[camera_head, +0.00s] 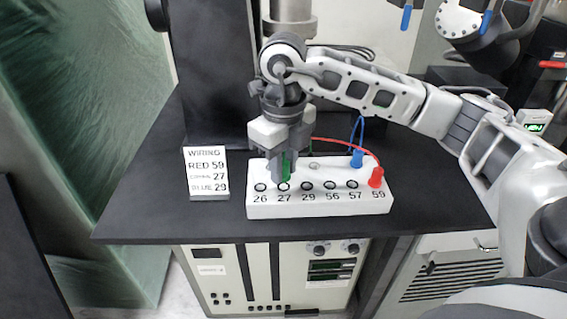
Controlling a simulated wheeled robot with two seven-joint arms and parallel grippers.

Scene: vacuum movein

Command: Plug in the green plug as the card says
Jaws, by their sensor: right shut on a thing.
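My right gripper (286,158) points down over the white socket block (320,206), shut on the green plug (287,168). The green plug is upright between the fingers, just behind and above the socket ring labelled 27 (284,187); I cannot tell whether its tip touches the block. The wiring card (206,173) stands left of the block. It reads RED 59, then smaller, partly illegible lines ending in 27 and 29. The red plug (376,178) stands at the position labelled 59. The blue plug (357,158) stands at the block's back edge. My left gripper is not in view.
The black tabletop (140,215) is clear to the left of the card and right of the block. A dark panel and a metal column stand behind. Red and blue cables arch behind the block. Sockets 26, 29, 56 and 57 show as empty rings.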

